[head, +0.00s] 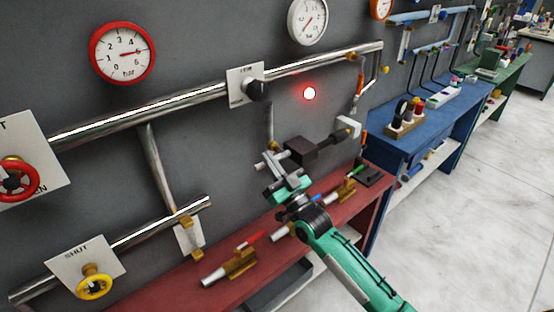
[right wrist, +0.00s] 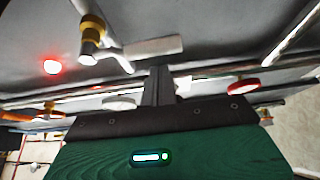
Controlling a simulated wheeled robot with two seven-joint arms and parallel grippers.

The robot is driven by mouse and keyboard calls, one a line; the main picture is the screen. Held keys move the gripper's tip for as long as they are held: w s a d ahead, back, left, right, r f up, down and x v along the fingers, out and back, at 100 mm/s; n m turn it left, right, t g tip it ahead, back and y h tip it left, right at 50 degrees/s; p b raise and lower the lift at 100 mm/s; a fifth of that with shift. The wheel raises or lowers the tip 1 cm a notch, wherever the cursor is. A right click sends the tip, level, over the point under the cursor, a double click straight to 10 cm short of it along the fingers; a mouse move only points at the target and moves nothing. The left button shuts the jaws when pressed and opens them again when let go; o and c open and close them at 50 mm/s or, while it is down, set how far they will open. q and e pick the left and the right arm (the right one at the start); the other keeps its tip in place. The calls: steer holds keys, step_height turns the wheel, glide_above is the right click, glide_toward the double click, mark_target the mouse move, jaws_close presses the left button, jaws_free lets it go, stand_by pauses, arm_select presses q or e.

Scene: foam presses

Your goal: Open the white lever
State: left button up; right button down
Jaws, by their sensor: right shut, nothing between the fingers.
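A white, block-like piece that looks like the white lever (head: 348,126) shows in the head view at the tip of my right gripper, in front of the grey wall. In the right wrist view a pale bar (right wrist: 155,47) lies just beyond the fingertips, near a brass fitting (right wrist: 92,28); it looks like the same lever. My right gripper (head: 338,136) reaches up from the lower right over the red bench. Its dark fingers (right wrist: 158,72) are shut and empty. I cannot tell whether they touch the lever. My left gripper is not in view.
A red light (head: 309,94) glows on the wall above the gripper. Steel pipes (head: 190,98) run along the wall. The red bench (head: 175,275) below holds small brass valves (head: 238,263). A blue bench (head: 430,121) stands to the right, beside clear floor (head: 460,210).

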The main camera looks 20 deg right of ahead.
steer(key=shift+w+f, duration=0.15)
steer(key=shift+f, duration=0.6)
steer(key=shift+f+n+y+b, duration=0.3)
steer(key=shift+n+y, duration=0.1)
steer(key=shift+n, duration=0.2)
